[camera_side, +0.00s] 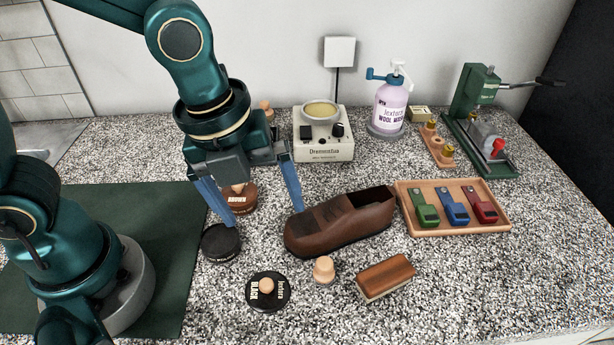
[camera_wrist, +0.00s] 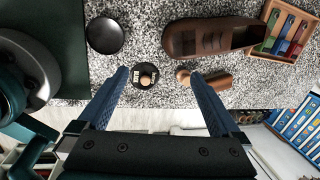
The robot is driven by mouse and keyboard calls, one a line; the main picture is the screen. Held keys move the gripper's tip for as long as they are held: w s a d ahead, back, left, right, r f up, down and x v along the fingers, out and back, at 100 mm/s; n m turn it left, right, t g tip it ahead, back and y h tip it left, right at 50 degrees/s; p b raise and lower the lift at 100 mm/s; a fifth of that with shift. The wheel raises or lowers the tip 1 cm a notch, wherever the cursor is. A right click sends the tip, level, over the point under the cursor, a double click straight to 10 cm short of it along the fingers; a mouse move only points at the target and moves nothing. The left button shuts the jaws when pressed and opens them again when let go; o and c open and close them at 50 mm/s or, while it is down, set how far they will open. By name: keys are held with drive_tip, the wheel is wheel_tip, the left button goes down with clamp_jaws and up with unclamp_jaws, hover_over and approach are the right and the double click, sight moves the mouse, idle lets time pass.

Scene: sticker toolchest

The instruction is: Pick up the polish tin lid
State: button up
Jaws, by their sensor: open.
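A round black lid (camera_side: 268,290) with a wooden knob and "BLACK" lettering lies at the front of the counter. In the wrist view the black lid (camera_wrist: 138,82) appears between the fingertips, beyond them. A brown knobbed tin or lid (camera_side: 238,203), marked "BROWN", is partly hidden behind my gripper. My gripper (camera_side: 265,217) is open and empty, its blue fingers wide apart above the counter; its tips also show in the wrist view (camera_wrist: 158,76).
A brown shoe (camera_side: 345,225) lies right of the gripper. A wooden peg (camera_side: 324,270) and a brush (camera_side: 385,278) are near the black lid. A wooden tray (camera_side: 455,231) of clippers is at right. A heater (camera_side: 324,148), bottle (camera_side: 392,107) and green press (camera_side: 475,125) stand behind.

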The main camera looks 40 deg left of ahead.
sight(267, 280)
drive_tip(key=s+d+f+m, duration=0.1)
drive_tip(key=f, duration=0.1)
drive_tip(key=s+d+f+m+g, duration=0.1)
drive_tip(key=f, duration=0.1)
drive_tip(key=s+d+f+m+g, duration=0.1)
drive_tip(key=shift+s+d+f+y, duration=0.15)
drive_tip(key=shift+d+f+y, duration=0.05)
drive_tip(key=shift+f+y, duration=0.2)
drive_tip(key=shift+f, duration=2.3)
drive_tip(key=c, duration=1.2)
drive_tip(key=shift+o, duration=0.2)
